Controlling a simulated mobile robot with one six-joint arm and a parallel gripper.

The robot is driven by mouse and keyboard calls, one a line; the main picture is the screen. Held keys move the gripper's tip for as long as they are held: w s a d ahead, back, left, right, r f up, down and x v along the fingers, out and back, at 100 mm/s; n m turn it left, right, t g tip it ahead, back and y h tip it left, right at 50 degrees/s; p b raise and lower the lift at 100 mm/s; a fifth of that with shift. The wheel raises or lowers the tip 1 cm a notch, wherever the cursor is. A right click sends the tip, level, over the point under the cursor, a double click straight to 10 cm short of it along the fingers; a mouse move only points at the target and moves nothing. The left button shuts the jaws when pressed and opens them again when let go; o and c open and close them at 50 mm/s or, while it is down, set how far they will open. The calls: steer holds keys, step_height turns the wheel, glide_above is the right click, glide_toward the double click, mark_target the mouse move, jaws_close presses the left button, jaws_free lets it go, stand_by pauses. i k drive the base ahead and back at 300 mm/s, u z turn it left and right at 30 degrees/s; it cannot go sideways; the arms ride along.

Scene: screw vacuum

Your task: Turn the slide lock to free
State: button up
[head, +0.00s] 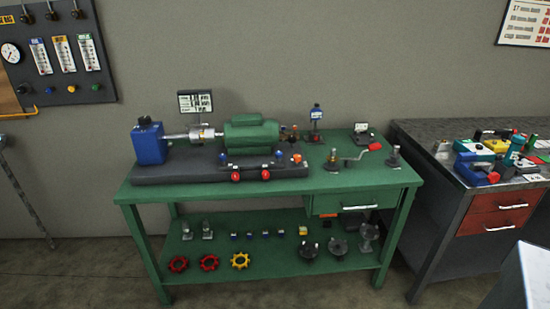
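I cannot pick out the slide lock for certain at this size. A machine stands on the green workbench (300,201): a blue block (149,143), a silver shaft coupling (203,134) and a green motor (251,136) on a dark base (190,171). Two red knobs, one left (236,177) and one right (266,174), sit at the base's front edge. Small fittings with blue and orange tops are close by. A red-handled crank (366,150) is on the bench's right part. My gripper is not in view.
The bench's lower shelf (210,264) holds red and yellow rings and several small parts. A dark cabinet (440,225) with red drawers and a cluttered top stands at the right. A gauge panel (58,60) hangs at the left. Floor is open in front of the bench's left side.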

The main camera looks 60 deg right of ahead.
mark_target(297, 157)
steer(key=u, duration=0.35)
steer(key=i, duration=0.55)
steer(key=u, duration=0.75)
steer(key=k, duration=0.15)
steer(key=z, duration=2.8)
